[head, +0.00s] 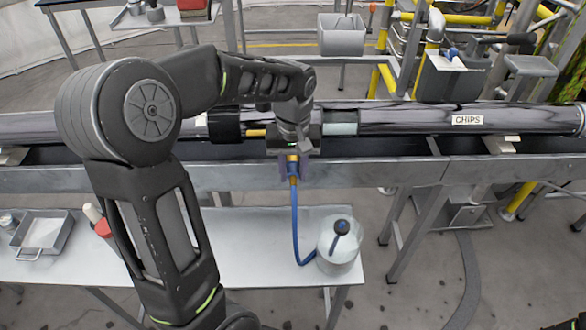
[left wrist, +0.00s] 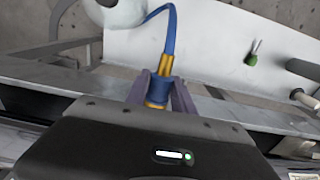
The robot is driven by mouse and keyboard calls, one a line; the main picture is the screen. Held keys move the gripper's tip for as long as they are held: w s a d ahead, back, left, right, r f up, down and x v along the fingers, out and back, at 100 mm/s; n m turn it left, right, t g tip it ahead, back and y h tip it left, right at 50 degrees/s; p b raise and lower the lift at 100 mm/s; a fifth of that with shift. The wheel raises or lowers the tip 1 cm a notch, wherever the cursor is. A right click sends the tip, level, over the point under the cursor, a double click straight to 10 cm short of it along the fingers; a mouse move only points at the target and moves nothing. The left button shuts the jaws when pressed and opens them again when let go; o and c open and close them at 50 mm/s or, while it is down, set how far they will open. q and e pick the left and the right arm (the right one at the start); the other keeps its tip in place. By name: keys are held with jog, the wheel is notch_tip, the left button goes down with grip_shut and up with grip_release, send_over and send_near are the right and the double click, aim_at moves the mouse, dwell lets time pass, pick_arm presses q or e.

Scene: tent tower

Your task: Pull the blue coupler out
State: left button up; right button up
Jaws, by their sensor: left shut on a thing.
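The blue coupler (head: 293,179) has brass parts and sits at the end of a blue hose (head: 296,225). My left gripper (head: 293,170) is over the front rail of the long trough, with its fingers on both sides of the coupler. In the left wrist view my left gripper (left wrist: 162,84) is shut on the coupler (left wrist: 159,91), with a brass piece showing on either side of its blue band. Whether the coupler is still joined to a fitting is hidden by the gripper body.
The hose runs down to a white round container (head: 340,262) on the low white table (head: 250,245). A dark glossy tube labelled CHIPS (head: 400,118) lies along the trough, behind the gripper. A grey tray (head: 42,250) sits at the table's left.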

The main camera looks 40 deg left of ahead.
pick_arm(q)
grip_shut()
jog(key=shift+s+d, duration=0.1)
jog(key=shift+d, duration=0.05)
jog(key=shift+s+d+b, duration=0.15)
jog(key=shift+s+d, duration=0.5)
jog(key=shift+s, duration=0.2)
jog(key=shift+s+d+b, duration=0.15)
jog(key=shift+s+d, duration=0.45)
jog(key=shift+s, duration=0.25)
